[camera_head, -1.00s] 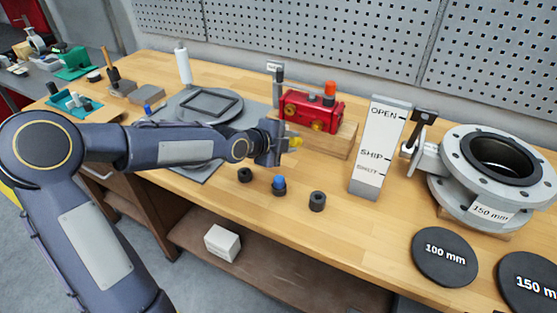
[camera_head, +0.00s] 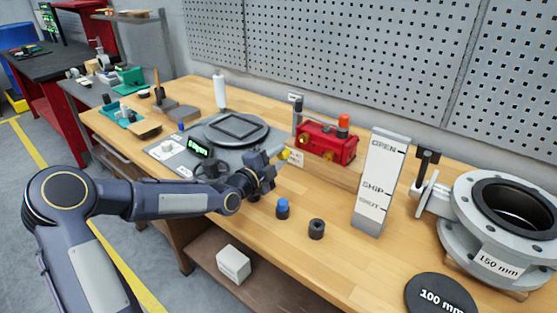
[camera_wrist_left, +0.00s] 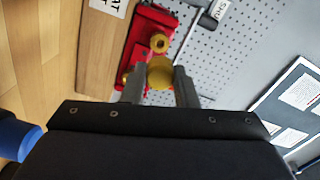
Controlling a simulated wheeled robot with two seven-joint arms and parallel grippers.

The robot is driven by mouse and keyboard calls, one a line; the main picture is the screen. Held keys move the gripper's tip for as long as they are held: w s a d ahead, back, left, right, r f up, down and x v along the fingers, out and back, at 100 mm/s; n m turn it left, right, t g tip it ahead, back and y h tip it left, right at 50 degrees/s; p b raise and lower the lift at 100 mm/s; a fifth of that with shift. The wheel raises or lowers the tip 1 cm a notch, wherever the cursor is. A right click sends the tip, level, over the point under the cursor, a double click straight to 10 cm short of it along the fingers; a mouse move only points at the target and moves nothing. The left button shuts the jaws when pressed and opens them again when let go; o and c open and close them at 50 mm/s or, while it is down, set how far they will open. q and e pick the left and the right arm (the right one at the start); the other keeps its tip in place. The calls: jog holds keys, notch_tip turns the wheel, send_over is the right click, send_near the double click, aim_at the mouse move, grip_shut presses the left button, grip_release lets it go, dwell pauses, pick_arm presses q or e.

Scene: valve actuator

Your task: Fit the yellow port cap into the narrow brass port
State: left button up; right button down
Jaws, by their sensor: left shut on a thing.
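The yellow port cap (camera_head: 284,155) is held at the tips of my left gripper (camera_head: 276,161). In the left wrist view the cap (camera_wrist_left: 160,73) sits between the two grey fingers (camera_wrist_left: 159,84), which are shut on it. The red valve actuator (camera_head: 342,147) sits on a wooden block to the right of the cap. It has two brass ports on its front, one at left (camera_head: 304,139) and one at right (camera_head: 329,156). In the wrist view one brass port (camera_wrist_left: 159,42) shows just beyond the cap. I see a gap between cap and actuator in the head view. My right gripper is out of view.
A blue-topped black holder (camera_head: 282,209) and a black holder (camera_head: 316,229) stand in front. An OPEN/SHIP/SHUT plate (camera_head: 381,183) and a large flanged valve (camera_head: 460,215) stand to the right. A grey turntable (camera_head: 238,128) lies behind my left arm.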

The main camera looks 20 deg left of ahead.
pick_arm(q)
jog(key=shift+w+f, duration=0.1)
jog(key=shift+f, duration=0.05)
jog(key=b+x, duration=0.1)
jog(key=x, duration=0.1)
jog(key=shift+w+d+b, duration=0.15)
jog(key=shift+w+b, duration=0.15)
jog(key=shift+b, duration=0.1)
jog(key=shift+b+x, duration=0.5)
jog(key=shift+x, duration=1)
jog(key=shift+b, duration=0.6)
jog(key=shift+b, duration=0.6)
